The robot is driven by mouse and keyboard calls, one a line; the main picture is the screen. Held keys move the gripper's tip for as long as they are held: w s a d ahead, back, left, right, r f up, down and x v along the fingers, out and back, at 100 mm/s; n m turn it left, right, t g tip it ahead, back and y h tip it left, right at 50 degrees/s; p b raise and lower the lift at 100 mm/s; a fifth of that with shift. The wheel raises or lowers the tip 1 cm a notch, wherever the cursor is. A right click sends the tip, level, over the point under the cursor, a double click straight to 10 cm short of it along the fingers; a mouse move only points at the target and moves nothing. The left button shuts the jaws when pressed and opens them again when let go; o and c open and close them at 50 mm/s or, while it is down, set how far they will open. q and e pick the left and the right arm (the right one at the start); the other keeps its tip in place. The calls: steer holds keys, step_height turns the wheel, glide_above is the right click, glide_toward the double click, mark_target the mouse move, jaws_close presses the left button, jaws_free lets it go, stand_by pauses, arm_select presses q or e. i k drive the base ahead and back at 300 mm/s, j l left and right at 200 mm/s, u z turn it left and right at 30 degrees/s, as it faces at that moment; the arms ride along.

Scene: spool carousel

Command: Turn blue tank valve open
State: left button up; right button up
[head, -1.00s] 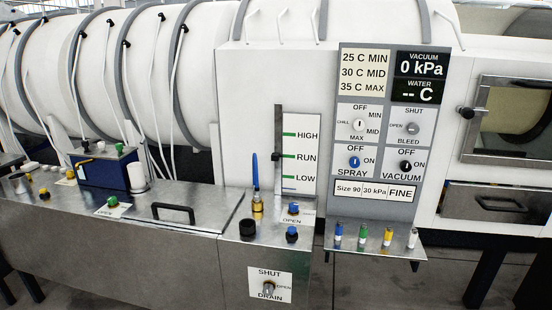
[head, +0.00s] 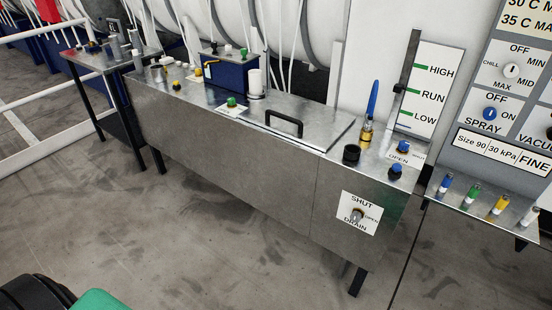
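A blue knob (head: 403,146) stands on a white plate marked OPEN, with a second small word at the plate's right. It is on the right end of the steel tank top and appears to be the blue tank valve. Its exact pointer direction is too small to tell. A second blue-topped dark knob (head: 396,171) stands in front of it, with no readable label. Neither of my grippers shows in the head view. No gripper touches either blue knob.
A black cap (head: 351,154) and a brass fitting with a blue upright handle (head: 371,100) stand close left of the knobs. The drain knob (head: 356,215) is on the tank front. The control panel (head: 460,165) rises at right. Floor in front is clear.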

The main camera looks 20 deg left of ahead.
mark_target(404, 146)
steer(key=i+j+z, duration=0.1)
steer(key=z, duration=0.3)
steer(key=i+j+z, duration=0.15)
steer(key=z, duration=0.3)
steer(key=j+z, duration=0.2)
steer(key=z, duration=0.2)
steer(key=i+j+z, duration=0.1)
steer(key=j+z, duration=0.15)
steer(key=z, duration=0.15)
